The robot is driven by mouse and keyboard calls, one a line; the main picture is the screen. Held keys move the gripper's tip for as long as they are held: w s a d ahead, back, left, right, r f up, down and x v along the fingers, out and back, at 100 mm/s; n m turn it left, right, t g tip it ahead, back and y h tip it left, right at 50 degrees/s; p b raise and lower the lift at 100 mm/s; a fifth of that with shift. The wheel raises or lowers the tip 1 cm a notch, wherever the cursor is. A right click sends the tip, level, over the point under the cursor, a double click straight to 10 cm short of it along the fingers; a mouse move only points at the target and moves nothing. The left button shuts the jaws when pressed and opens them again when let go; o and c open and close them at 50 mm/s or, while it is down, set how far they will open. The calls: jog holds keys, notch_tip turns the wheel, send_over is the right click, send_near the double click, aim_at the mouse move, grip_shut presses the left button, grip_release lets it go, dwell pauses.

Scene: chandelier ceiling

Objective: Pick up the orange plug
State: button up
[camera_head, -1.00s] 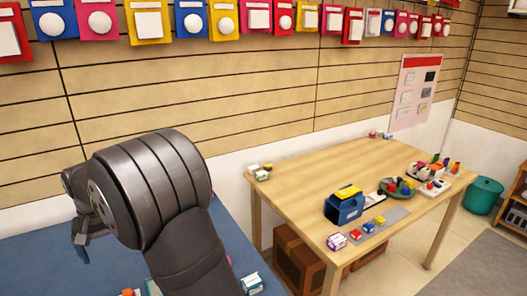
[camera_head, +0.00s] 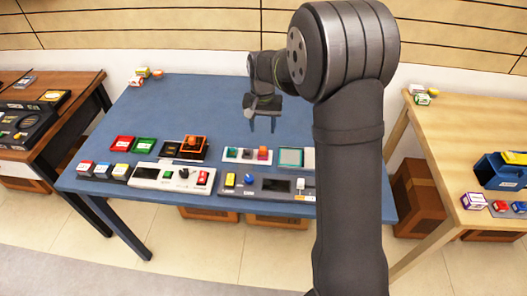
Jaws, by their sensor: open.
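A small orange block (camera_head: 263,153), which may be the orange plug, sits at the right part of a white tray (camera_head: 233,158) on the blue table. A black tray with an orange rim (camera_head: 203,147) lies to its left and holds another small orange piece (camera_head: 192,142); I cannot tell which of these is the plug. My gripper (camera_head: 262,125) is open and empty, pointing down above the table, behind and above the white tray in the picture. Its two fingers are apart and touch nothing that I can see.
A teal-framed tray (camera_head: 291,157) is partly hidden by my arm.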

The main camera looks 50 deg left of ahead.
aim_at(263, 149)
notch_tip(263, 149, down, 10)
jog(key=shift+w+f, duration=0.1)
jog(key=shift+f, duration=0.15)
grip_shut()
dwell(0.4)
